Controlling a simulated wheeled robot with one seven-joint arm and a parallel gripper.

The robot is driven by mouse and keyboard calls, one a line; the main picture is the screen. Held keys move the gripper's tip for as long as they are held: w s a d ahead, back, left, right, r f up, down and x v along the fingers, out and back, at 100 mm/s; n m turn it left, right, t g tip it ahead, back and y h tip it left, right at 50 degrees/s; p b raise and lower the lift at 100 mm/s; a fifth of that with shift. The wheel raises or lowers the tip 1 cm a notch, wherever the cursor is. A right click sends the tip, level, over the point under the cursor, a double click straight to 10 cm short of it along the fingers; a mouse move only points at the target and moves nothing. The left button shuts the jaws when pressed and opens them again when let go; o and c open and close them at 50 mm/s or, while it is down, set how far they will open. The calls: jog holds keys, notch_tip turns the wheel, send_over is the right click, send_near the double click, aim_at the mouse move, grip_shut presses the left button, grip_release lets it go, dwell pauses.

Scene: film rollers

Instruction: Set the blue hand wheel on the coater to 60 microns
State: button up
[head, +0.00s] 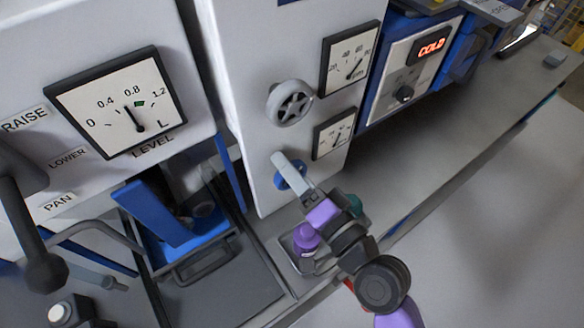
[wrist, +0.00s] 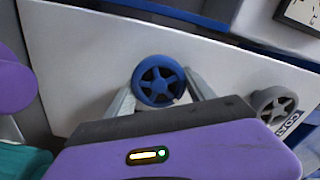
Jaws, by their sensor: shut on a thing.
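The blue hand wheel (head: 287,177) is on the lower part of the coater's white front panel, partly hidden behind my gripper in the head view. My gripper (head: 283,168) reaches it from the lower right. In the wrist view, the spoked blue wheel (wrist: 158,81) sits between the two pale fingers of my gripper (wrist: 160,84), one on each side of its rim, and the gripper is shut on it. Two dials are on the same panel: an upper one (head: 349,58) and a lower one (head: 334,132). Their needles point up and right, but the lower dial's numbers are too small to read.
A grey hand wheel (head: 290,103) sits above the blue one; it also shows in the wrist view (wrist: 274,104). A LEVEL gauge (head: 117,101) is at left. A purple object (head: 306,237) stands in a small tray below my gripper. The grey bench (head: 440,130) to the right is mostly clear.

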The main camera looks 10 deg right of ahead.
jog(key=o, duration=1.4)
jog(key=shift+c, duration=0.2)
jog(key=b+v, duration=0.3)
jog(key=v, duration=0.4)
jog(key=shift+s+d, duration=0.2)
jog(key=shift+s, duration=0.2)
